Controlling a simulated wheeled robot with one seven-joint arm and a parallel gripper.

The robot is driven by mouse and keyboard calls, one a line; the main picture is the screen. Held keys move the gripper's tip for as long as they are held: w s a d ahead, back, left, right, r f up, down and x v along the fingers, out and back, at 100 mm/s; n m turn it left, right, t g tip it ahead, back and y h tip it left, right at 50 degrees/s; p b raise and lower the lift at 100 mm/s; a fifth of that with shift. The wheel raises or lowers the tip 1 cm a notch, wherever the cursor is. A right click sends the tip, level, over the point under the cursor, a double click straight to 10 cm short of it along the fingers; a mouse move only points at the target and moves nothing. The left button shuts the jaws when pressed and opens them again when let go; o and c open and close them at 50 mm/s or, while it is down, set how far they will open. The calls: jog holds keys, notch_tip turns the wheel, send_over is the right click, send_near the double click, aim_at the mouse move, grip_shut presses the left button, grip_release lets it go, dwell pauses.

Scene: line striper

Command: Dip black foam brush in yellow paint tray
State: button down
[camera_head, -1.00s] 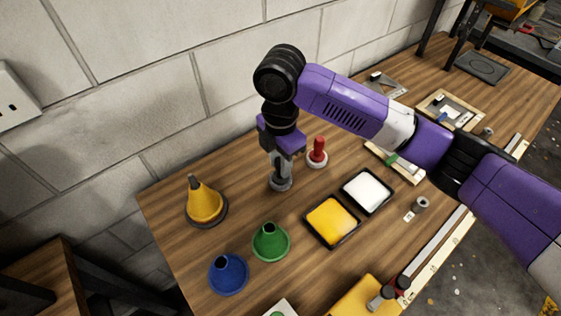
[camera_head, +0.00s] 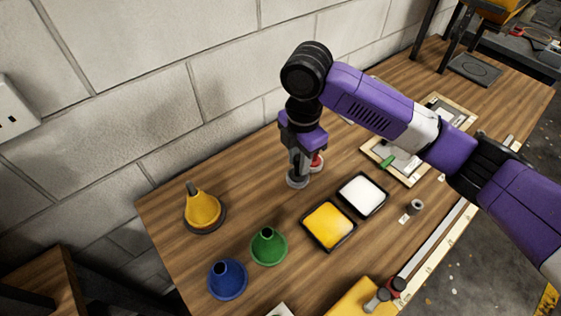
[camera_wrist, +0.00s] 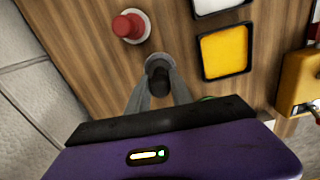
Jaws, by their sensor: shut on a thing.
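My gripper (camera_head: 299,166) is shut on the black foam brush (camera_wrist: 158,82), which shows as a dark round piece between the fingers in the wrist view. In the head view the brush's round grey base (camera_head: 297,181) shows below the fingertips; I cannot tell whether it touches the table. The yellow paint tray (camera_head: 328,224), a black-rimmed square with yellow paint, lies to the lower right of my gripper. It also shows in the wrist view (camera_wrist: 225,52), right of the fingers and apart from them.
A white paint tray (camera_head: 362,195) adjoins the yellow one. A red-handled piece (camera_head: 317,162) stands close behind my gripper, also clear in the wrist view (camera_wrist: 131,26). Yellow (camera_head: 203,208), green (camera_head: 268,246) and blue (camera_head: 227,279) cones stand left. Bare wood lies between gripper and cones.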

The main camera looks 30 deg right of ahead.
jog(key=shift+n, duration=0.3)
jog(key=shift+s+d+f+b, duration=0.25)
jog(key=shift+s+b, duration=0.45)
jog(key=shift+s, duration=1.55)
jog(key=shift+s+d+f+b, duration=0.1)
jog(key=shift+s+f+b, duration=0.4)
jog(key=shift+s, duration=1.75)
jog(key=shift+s+d+f+b, duration=0.15)
jog(key=shift+s+b, duration=0.75)
jog(key=shift+s, duration=1.35)
jog(key=shift+f+b, duration=0.35)
jog(key=shift+b, duration=0.05)
jog(key=shift+r, duration=0.1)
jog(key=shift+r+p, duration=1.8)
jog(key=shift+r, duration=0.4)
